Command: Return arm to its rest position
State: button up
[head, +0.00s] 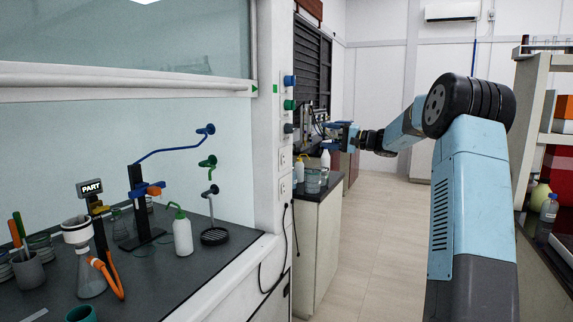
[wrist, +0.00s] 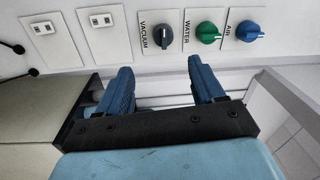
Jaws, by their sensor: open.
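My arm (head: 470,190) is light blue and dark grey and rises at the right of the head view. Its forearm reaches away and to the left, over the aisle. My gripper (head: 342,128) is small at the far end of it, near the bench beyond the fumehood post. In the wrist view my gripper (wrist: 160,72) shows two blue fingers wide apart with nothing held between them. Beyond the fingers is a white panel with a black vacuum knob (wrist: 163,36), a green water knob (wrist: 208,32) and a blue air knob (wrist: 249,31).
The fumehood worktop (head: 215,262) at left holds a flask (head: 90,275), a white wash bottle (head: 182,235) and stands. A side bench (head: 318,240) with glassware stands beyond the post. A shelf (head: 533,110) is at right. The floor aisle (head: 375,240) between is clear.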

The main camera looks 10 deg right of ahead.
jog(key=s+a+f+n+g+h, duration=0.1)
jog(key=s+a+n+g+h, duration=0.15)
jog(key=s+a, duration=0.75)
jog(key=s+a+f+n+g+h, duration=0.1)
jog(key=s+a+g+h, duration=0.4)
jog(key=s, duration=0.8)
jog(key=s+d+f+h, duration=0.1)
jog(key=s+f+h, duration=0.1)
jog(key=s, duration=0.8)
jog(key=s+d+f+n+t+h, duration=0.1)
jog(key=s+d+f+h, duration=0.1)
jog(key=s, duration=0.9)
jog(key=s+d+f+n+t+h, duration=0.1)
jog(key=s+f, duration=0.4)
jog(key=s, duration=0.5)
jog(key=shift+s+d+f+h, duration=0.25)
jog(key=shift+s+d+h, duration=0.25)
jog(key=shift+h, duration=0.75)
jog(key=shift+w+d, duration=0.1)
